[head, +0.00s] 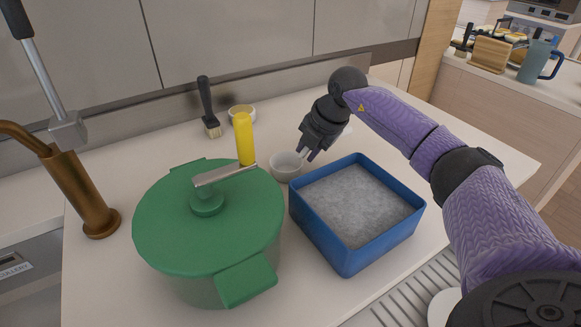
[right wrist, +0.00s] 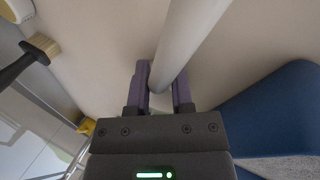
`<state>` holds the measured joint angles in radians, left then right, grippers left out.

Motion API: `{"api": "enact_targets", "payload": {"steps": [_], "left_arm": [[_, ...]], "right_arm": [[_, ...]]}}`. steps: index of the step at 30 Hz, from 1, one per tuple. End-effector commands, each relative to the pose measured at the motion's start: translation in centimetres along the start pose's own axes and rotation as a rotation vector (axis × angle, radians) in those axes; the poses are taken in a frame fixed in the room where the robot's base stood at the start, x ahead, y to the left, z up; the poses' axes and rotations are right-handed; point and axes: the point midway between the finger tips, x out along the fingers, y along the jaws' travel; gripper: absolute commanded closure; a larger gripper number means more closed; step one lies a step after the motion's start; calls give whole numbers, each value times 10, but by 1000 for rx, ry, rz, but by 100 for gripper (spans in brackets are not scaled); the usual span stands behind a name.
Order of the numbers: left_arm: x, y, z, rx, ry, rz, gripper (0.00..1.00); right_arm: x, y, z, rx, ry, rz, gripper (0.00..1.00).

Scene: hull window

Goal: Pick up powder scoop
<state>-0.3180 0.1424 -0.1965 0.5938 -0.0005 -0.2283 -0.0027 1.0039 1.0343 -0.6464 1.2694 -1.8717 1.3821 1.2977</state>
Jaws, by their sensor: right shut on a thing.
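The powder scoop shows in the head view as a small pale grey-white cup (head: 286,168) beside the blue bin (head: 340,258), behind the bin's left corner. My right gripper (head: 306,154) is just behind and to the right of the cup, pointing down. In the right wrist view my right gripper (right wrist: 160,95) is shut on a smooth white bar (right wrist: 190,45), which looks like the scoop's handle; its far end runs out of the picture. Whether the scoop touches the counter is hard to tell. My left gripper is not in view.
A green lidded pot (head: 207,235) stands left of the bin, with a yellow bottle-like thing (head: 244,138) behind it. The blue bin holds grey powder. A brush (head: 207,108) and a small round dish (head: 243,112) are at the back. A brown tap (head: 85,195) is at left.

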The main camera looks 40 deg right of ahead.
Motion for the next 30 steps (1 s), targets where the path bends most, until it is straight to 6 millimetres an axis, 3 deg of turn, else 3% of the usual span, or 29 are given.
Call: {"api": "enact_targets", "payload": {"steps": [27,30], "left_arm": [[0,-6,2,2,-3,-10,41],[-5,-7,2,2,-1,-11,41]], "right_arm": [[0,0,0,-1,0,-3,100],[-10,4,0,-1,-1,0,100]]}}
